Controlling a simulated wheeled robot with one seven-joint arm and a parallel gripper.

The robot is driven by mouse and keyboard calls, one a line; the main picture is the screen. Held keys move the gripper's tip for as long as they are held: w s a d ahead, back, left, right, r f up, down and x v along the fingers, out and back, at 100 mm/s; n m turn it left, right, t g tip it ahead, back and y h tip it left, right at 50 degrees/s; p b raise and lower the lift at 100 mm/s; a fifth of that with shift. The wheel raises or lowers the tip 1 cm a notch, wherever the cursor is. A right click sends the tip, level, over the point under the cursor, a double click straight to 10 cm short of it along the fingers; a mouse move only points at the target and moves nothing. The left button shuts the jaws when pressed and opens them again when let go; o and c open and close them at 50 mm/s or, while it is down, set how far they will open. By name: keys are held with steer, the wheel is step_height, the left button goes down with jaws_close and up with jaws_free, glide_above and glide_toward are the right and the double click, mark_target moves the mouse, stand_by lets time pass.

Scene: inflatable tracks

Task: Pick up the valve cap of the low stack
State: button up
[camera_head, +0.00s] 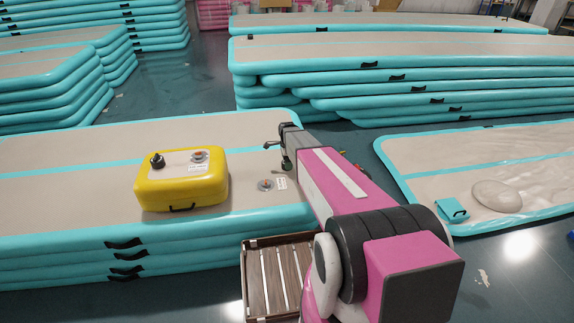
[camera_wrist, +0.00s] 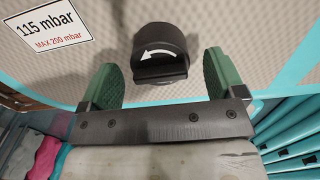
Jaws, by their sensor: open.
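The valve cap (camera_wrist: 160,52) shows in the wrist view as a black round cap with a white curved arrow. It stands out against the pale top of the low stack (camera_head: 80,165). My gripper (camera_wrist: 160,80) is open, with one green finger on each side of the cap and visible gaps between. I cannot tell how high the fingers are above the surface. In the head view my gripper (camera_head: 287,162) is over the right part of the low stack. A round valve fitting (camera_head: 266,184) with a reddish middle shows just left of a white label (camera_head: 281,184).
A yellow case (camera_head: 181,179) stands on the low stack, left of my gripper. A wooden crate (camera_head: 262,280) is on the floor before the stack. A flat track (camera_head: 420,165) lies to the right. Taller stacks (camera_head: 400,55) stand behind. A pressure label (camera_wrist: 48,28) reads 115 mbar.

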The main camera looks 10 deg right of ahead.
step_height(320, 180, down, 3)
steer(key=shift+r, duration=0.2)
steer(key=shift+c, duration=0.3)
steer(key=c, duration=0.9)
steer(key=shift+r, duration=0.15)
